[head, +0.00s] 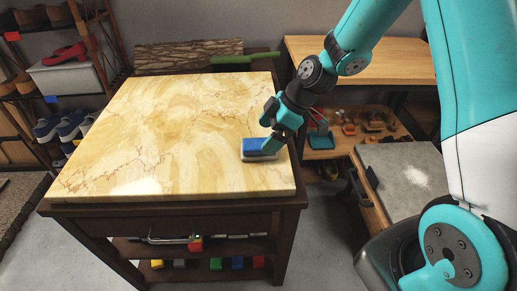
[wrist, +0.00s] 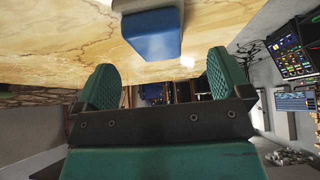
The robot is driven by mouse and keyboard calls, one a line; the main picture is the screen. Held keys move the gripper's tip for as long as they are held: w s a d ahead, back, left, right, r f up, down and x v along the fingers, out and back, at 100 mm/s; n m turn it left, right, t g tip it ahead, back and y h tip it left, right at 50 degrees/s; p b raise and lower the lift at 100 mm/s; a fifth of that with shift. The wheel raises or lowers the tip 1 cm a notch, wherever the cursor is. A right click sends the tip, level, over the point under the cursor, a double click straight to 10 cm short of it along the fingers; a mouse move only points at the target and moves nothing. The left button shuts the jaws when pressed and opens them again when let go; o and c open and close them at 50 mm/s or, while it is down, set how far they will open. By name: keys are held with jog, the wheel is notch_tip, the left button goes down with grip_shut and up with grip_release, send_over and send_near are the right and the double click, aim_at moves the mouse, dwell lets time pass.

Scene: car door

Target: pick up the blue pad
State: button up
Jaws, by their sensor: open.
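The blue pad (head: 258,146) lies on the marble tabletop (head: 150,130) near its right front edge. It has a blue upper part over a pale grey layer. In the wrist view the pad (wrist: 153,33) shows beyond the fingertips, toward the top of the picture. My gripper (head: 272,132) is at the right side of the pad in the head view. In the wrist view its two green ribbed fingers (wrist: 161,85) are spread apart with nothing between them. The head view does not show clearly whether a finger touches the pad.
A wood-bark plank (head: 185,56) and a green-handled thing (head: 240,59) lie behind the marble top. A wooden bench (head: 370,60) and a shelf with tools (head: 370,124) stand to the right. The rest of the marble top is clear.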

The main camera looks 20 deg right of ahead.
aim_at(259, 143)
jog(key=x, duration=0.5)
jog(key=shift+w+d, duration=0.1)
jog(key=c, duration=1)
jog(key=shift+c, duration=0.2)
jog(key=shift+r, duration=0.15)
notch_tip(259, 143, up, 20)
jog(key=p, duration=0.2)
